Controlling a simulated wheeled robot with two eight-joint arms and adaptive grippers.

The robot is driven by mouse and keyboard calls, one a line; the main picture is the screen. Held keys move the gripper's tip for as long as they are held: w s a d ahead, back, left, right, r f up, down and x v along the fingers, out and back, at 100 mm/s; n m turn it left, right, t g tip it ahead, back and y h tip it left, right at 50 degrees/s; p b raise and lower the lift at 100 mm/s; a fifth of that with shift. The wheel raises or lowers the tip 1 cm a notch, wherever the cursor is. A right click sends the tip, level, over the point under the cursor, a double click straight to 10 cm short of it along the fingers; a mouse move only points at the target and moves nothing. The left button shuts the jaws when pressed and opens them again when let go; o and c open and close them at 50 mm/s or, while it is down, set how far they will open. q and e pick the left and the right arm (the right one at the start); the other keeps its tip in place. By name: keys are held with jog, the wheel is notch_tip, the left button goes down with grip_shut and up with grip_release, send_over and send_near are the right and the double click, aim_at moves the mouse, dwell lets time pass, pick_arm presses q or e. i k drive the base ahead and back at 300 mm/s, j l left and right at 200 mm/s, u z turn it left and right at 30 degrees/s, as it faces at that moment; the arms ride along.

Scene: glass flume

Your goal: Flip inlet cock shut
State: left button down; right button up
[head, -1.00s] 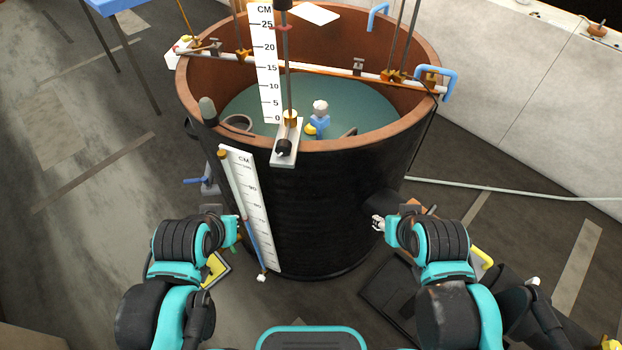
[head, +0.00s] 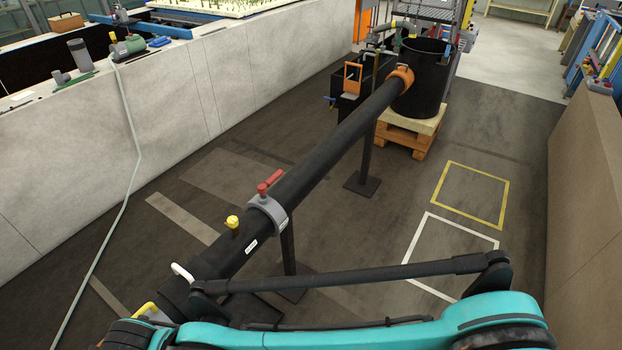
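A long black pipe (head: 335,140) runs from the lower left up to a black tank on the right. A yellow knob (head: 232,222) stands on the pipe nearer to me. A white handle (head: 182,272) and a yellow handle (head: 145,309) show at the near end. The small labels are too small to read, so I cannot tell which handle is the inlet cock. My teal arm crosses the bottom; neither gripper is in view.
A black tank (head: 421,85) stands on a wooden pallet (head: 408,137) behind an orange pipe fitting (head: 403,74). A long grey wall (head: 200,85) bounds the left, with a pale hose (head: 135,160) hanging over it. Floor with yellow (head: 468,163) and white outlines is open right of the pipe.

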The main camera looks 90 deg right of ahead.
aim_at(262, 188)
jog(key=l+z, duration=0.1)
jog(key=z, duration=2.55)
jog(key=i+j, duration=0.2)
jog(key=i, duration=0.35)
jog(key=i+j+z, duration=0.1)
jog(key=i, duration=0.45)
jog(key=j, duration=0.1)
